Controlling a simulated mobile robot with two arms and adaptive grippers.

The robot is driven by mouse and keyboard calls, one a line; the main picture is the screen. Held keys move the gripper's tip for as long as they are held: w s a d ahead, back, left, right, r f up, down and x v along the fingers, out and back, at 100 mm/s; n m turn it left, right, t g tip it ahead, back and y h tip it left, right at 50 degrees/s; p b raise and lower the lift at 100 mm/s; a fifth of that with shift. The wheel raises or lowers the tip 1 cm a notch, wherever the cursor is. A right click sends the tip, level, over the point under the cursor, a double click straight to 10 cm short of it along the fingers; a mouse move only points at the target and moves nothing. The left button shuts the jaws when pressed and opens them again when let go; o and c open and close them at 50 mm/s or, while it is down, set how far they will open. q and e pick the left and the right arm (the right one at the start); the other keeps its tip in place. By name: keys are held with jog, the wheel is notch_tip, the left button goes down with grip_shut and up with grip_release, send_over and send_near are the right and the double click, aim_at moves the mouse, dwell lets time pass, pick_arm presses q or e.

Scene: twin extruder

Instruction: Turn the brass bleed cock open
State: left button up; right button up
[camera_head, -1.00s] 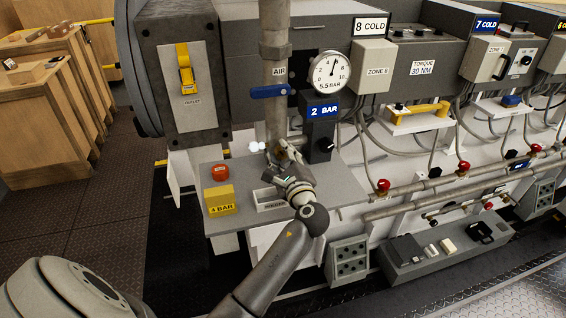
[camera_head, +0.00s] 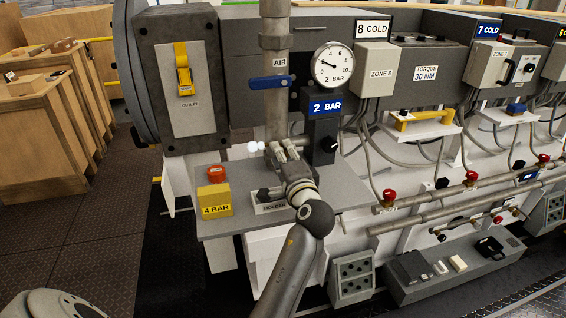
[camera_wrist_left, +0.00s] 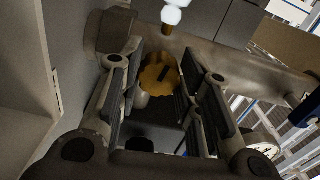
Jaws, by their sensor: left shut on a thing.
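The brass bleed cock (camera_wrist_left: 158,75) is a round, scalloped knob with a dark slot in its face. It shows between the fingers in the left wrist view, on the grey pipe. My left gripper (camera_head: 283,148) is shut on the cock at the foot of the vertical AIR pipe (camera_head: 277,110). In the head view the gripper hides the cock. My right gripper is not in view.
A blue lever (camera_head: 270,83) crosses the pipe above my gripper. A "2 BAR" box with a black knob (camera_head: 326,146) stands close on the right. A red button (camera_head: 217,174), a yellow "4 BAR" block (camera_head: 214,200) and a holder tray (camera_head: 270,208) are on the shelf.

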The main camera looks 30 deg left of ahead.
pick_arm(q)
jog(key=shift+f+n, duration=0.25)
jog(key=shift+n, duration=0.15)
jog(key=o, duration=1)
jog(key=shift+r, duration=0.1)
